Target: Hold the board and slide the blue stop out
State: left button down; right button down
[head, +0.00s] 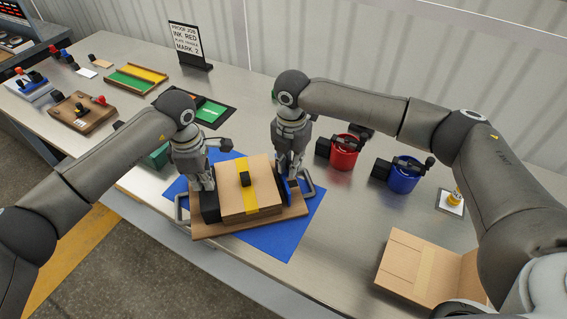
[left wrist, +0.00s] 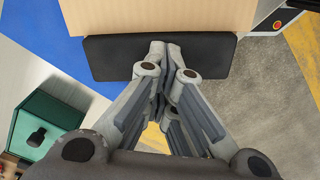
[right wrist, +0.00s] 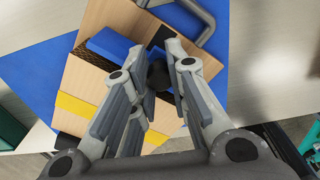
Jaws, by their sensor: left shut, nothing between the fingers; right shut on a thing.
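The wooden board (head: 225,232) lies on a blue mat with a metal handle at each end. A lighter wooden block (head: 265,178) with a yellow stripe and black knob sits on it. My left gripper (head: 208,188) is shut and empty, its tips at the black block (left wrist: 110,58) on the board's left end. My right gripper (head: 290,176) points down at the board's right end. In the right wrist view its fingers close around a dark knob (right wrist: 158,76) beside the blue stop (right wrist: 112,44). The fingers partly hide where the knob joins the stop.
A red bucket (head: 344,158) and a blue bucket (head: 404,178) stand to the right. An open cardboard box (head: 405,268) is at the front right. A green block (head: 157,157) stands behind my left arm. Several small boards lie at the far left.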

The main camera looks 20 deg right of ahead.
pick_arm(q)
jog(key=shift+a+f, duration=0.1)
jog(key=shift+f, duration=0.1)
pick_arm(e)
jog(key=d, duration=0.5)
jog(key=shift+s+d, duration=0.1)
pick_arm(q)
jog(key=shift+a, duration=0.1)
pick_arm(e)
jog(key=shift+d, duration=0.15)
jog(key=c, duration=1.3)
grip_release()
jog(key=shift+c, duration=0.2)
jog(key=shift+r, duration=0.25)
notch_tip(320, 180, up, 12)
jog(key=shift+f, duration=0.25)
